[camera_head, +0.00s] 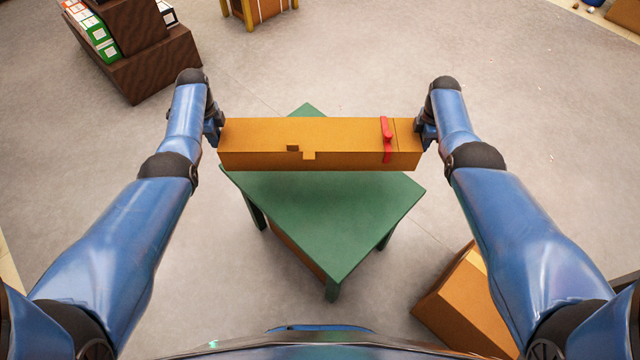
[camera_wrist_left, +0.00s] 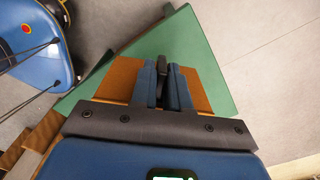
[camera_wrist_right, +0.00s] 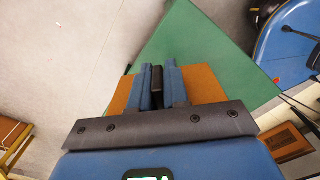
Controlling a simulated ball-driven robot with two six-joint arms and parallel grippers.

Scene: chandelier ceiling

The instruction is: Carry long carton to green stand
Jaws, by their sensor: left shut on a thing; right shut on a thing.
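The long carton (camera_head: 270,135) is an orange-brown box with a red strap near its right end, held level across the head view. My left gripper (camera_head: 214,130) is shut at its left end and my right gripper (camera_head: 427,133) is shut at its right end. In each wrist view the fingers close on a dark piece at the carton's end; the carton shows in the left wrist view (camera_wrist_left: 120,79) and the right wrist view (camera_wrist_right: 206,84). The green stand (camera_head: 325,215) has a square top, turned cornerwise, below the carton. The carton hides part of its far side; the gap between them is unclear.
A brown box (camera_head: 455,305) sits on the floor right of the stand, by my right arm. A dark brown shelf unit (camera_head: 155,65) with green and red binders stands at the upper left. A wooden-framed piece (camera_head: 258,12) stands at the top.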

